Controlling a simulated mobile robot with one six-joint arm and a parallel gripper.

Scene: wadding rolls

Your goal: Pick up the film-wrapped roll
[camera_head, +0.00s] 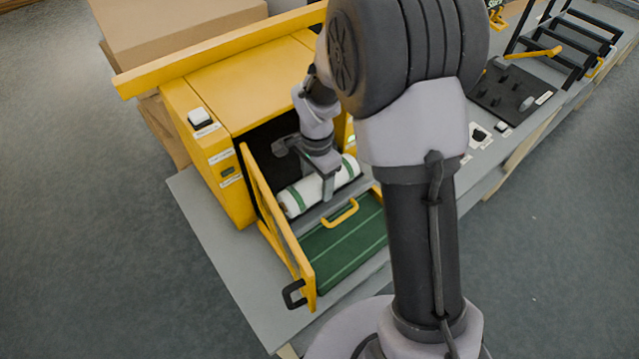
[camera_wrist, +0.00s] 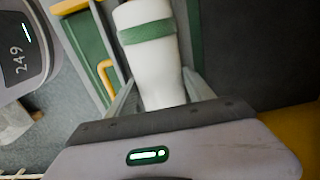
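The film-wrapped roll (camera_head: 308,192) is white with green bands. It lies at the open front of the yellow machine, behind the green drawer. My gripper (camera_head: 327,184) reaches down over its middle, with one finger in front of it. In the wrist view the roll (camera_wrist: 155,67) runs between my two fingers (camera_wrist: 158,92), which stand close along both sides. The frames do not show clearly whether they press on it. The roll's near part is hidden under my gripper's body.
The yellow machine (camera_head: 245,85) stands on a grey table, its yellow door (camera_head: 283,240) swung open at left. A green drawer or panel (camera_head: 343,243) with a yellow handle (camera_head: 341,213) lies in front. Black racks (camera_head: 565,45) stand at the far right.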

